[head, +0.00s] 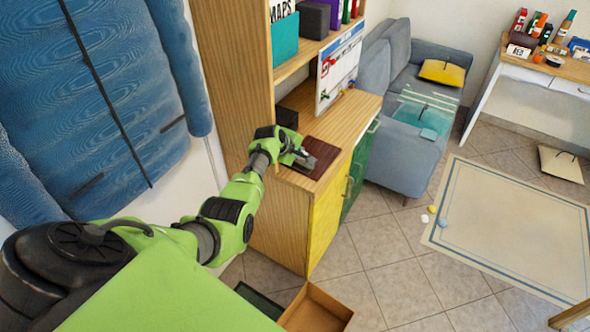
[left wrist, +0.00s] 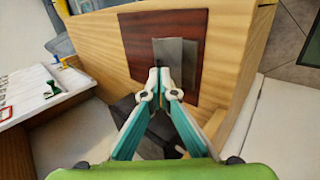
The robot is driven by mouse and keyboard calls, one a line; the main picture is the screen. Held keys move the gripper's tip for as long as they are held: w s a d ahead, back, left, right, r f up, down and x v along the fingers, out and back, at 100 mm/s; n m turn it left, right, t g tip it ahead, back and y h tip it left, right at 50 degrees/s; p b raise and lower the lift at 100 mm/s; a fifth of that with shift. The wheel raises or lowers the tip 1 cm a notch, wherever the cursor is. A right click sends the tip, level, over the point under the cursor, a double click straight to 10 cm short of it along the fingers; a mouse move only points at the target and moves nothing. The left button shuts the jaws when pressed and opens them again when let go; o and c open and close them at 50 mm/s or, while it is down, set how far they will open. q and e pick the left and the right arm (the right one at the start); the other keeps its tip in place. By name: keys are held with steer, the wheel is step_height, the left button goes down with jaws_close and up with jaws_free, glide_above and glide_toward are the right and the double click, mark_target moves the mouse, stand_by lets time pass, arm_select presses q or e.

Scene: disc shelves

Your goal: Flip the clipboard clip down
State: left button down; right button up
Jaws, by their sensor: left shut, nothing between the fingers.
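The clipboard is a dark red-brown board (head: 325,152) on the wooden cabinet top; it also shows in the left wrist view (left wrist: 138,35). Its clip is a grey metal plate (left wrist: 177,52) near one edge of the board. I cannot tell for sure whether the plate stands up or lies flat. My left gripper (head: 301,158) is at the clipboard's near left side, partly covering the clip in the head view. In the left wrist view its teal fingers (left wrist: 160,75) are shut and empty, with the tips at the clip's lower end; contact is unclear. My right gripper is not in view.
The wooden cabinet top (head: 350,112) has free room behind the clipboard. A white board with coloured pins (head: 340,62) stands farther back, under a shelf with boxes. A dark box (head: 287,117) is left of it. An open wooden box (head: 318,306) is on the floor.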

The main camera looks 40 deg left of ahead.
arm_select(q)
steer(key=shift+w+g+b, duration=0.3)
steer(key=shift+w+g, duration=0.05)
steer(key=shift+g, duration=0.05)
steer(key=shift+w+g+b, duration=0.2)
steer(key=shift+g+b, duration=0.2)
steer(key=shift+b, duration=0.2)
steer(key=shift+w, duration=0.15)
steer(key=shift+w+d+f+g+b, duration=0.1)
steer(key=shift+w+g+b, duration=0.2)
steer(key=shift+b, duration=0.2)
steer(key=shift+w+f+b, duration=0.2)
steer(key=shift+w+b, duration=0.15)
steer(key=shift+b, duration=0.15)
steer(key=shift+w+r, duration=0.1)
steer(key=shift+r, duration=0.1)
steer(key=shift+s+r+p, duration=0.2)
steer(key=shift+r+p, duration=0.25)
steer(key=shift+w+r+p, duration=0.1)
steer(key=shift+r+p, duration=0.35)
steer(key=shift+p, duration=0.15)
